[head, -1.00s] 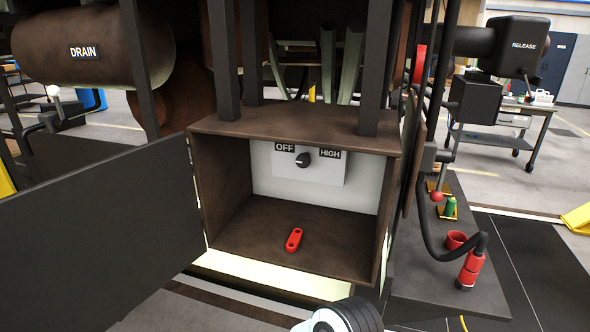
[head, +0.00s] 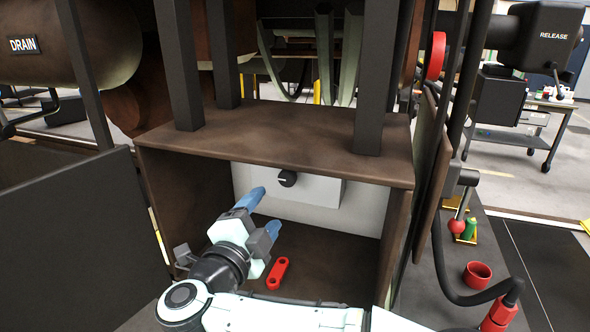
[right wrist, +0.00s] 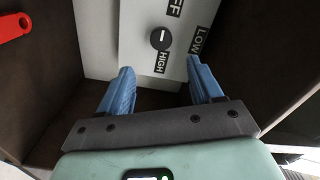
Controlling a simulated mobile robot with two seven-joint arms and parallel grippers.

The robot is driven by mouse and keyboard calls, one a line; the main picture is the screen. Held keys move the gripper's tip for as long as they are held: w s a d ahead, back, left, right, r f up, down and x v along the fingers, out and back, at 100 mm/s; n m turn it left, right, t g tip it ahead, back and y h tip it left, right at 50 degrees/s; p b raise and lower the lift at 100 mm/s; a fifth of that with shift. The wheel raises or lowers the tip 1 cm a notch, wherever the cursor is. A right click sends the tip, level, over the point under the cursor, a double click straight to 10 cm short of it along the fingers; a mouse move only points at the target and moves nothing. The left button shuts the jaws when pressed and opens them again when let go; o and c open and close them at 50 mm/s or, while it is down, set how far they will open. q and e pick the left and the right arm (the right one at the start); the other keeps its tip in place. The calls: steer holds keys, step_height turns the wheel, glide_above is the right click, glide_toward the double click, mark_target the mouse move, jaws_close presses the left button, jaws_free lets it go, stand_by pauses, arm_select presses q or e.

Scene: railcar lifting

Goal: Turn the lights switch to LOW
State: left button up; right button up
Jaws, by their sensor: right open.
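The lights switch is a round black knob (head: 287,179) with a white mark, on a light panel (head: 318,190) inside an open brown box. In the right wrist view the knob (right wrist: 161,39) shows with labels HIGH (right wrist: 161,62), LOW (right wrist: 197,40) and a partly cut-off OFF (right wrist: 175,6). I cannot tell which label the mark points to. My right gripper (head: 261,214) is open and empty at the box's mouth, short of the knob and lower left of it in the head view. In the right wrist view its blue fingers (right wrist: 158,68) lie below the knob, apart from it.
A red two-holed piece (head: 278,273) lies on the box floor. The box roof (head: 290,140) and side walls leave limited room around my right gripper. A dark door panel (head: 75,240) stands open at left. A black hose and red cup (head: 477,274) are at right.

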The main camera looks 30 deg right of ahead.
mark_target(286, 180)
steer(key=p+x, duration=0.2)
steer(key=x, duration=1)
steer(key=shift+w+r+p, duration=0.15)
steer(key=shift+w+p, duration=0.05)
steer(key=shift+p, duration=0.1)
steer(key=shift+w+d, duration=0.3)
steer(key=shift+d, duration=0.1)
arm_select(q)
steer(key=w+r, duration=0.2)
steer(key=r, duration=0.1)
steer(key=shift+r, duration=0.15)
